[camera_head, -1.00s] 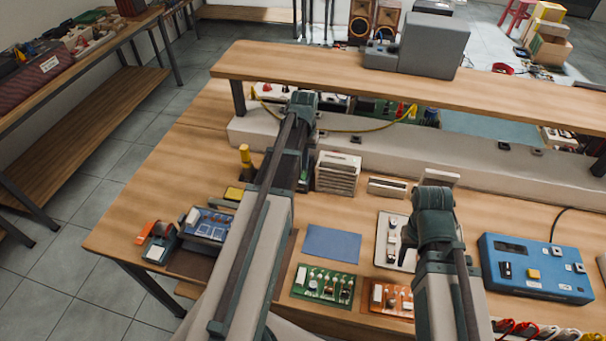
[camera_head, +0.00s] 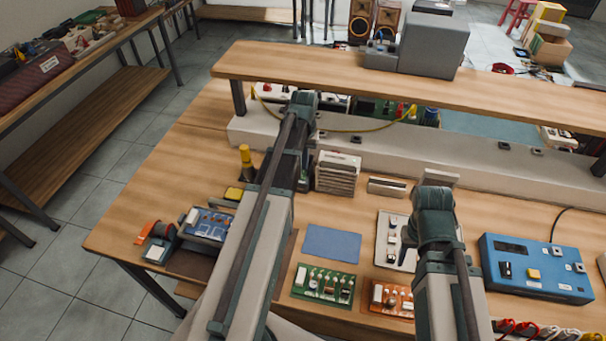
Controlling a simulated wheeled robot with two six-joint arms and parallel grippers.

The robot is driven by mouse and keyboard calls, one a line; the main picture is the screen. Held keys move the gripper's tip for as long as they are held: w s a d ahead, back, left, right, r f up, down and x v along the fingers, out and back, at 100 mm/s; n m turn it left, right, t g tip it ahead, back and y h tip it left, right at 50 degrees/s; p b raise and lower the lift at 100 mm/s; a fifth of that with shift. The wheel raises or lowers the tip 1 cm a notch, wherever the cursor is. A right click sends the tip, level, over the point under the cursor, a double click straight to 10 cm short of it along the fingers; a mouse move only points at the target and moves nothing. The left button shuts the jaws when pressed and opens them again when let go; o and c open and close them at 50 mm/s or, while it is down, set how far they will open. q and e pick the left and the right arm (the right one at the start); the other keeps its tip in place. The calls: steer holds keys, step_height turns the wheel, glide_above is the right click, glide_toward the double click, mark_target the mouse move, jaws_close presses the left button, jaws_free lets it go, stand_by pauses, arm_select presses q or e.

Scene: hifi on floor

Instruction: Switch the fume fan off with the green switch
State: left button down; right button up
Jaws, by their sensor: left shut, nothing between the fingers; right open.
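My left arm (camera_head: 255,235) reaches up from the bottom and bends at its dark elbow (camera_head: 303,105) near the shelf. Its dark forearm folds down behind it, and I cannot make out the fingers. My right arm (camera_head: 440,285) bends at its dark elbow (camera_head: 433,210), which hides its gripper. A pale slatted box (camera_head: 338,174) stands just right of the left forearm; I cannot tell whether it is the fume fan. Small dark fittings (camera_head: 355,139) sit on the pale raised ledge (camera_head: 460,162). I cannot make out a green switch.
A wooden shelf (camera_head: 330,72) spans the bench above the ledge. A blue box (camera_head: 535,268) is at right. A green circuit board (camera_head: 323,284), an orange board (camera_head: 390,299), a blue mat (camera_head: 331,243) and a white tray (camera_head: 387,250) lie between the arms.

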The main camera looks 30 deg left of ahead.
mark_target(304, 172)
arm_select(q)
steer(key=shift+f+b, duration=0.8)
steer(key=shift+f, duration=0.05)
arm_select(e)
steer(key=shift+f, duration=0.85)
arm_select(q)
step_height(304, 172, up, 7)
steer(key=p, duration=0.7)
arm_select(e)
step_height(304, 172, up, 7)
arm_select(q)
steer(key=s+d+m, duration=0.2)
steer(key=s+d, duration=0.3)
steer(key=d, duration=0.4)
steer(key=s+d+m, duration=0.2)
steer(key=s+d, duration=0.4)
steer(key=d, duration=0.2)
steer(key=s+d+m+y, duration=0.1)
steer(key=s+d+m, duration=0.1)
steer(key=s+d, duration=0.4)
steer(key=d, duration=0.3)
steer(key=shift+s+d, duration=0.25)
steer(key=shift+d, duration=0.05)
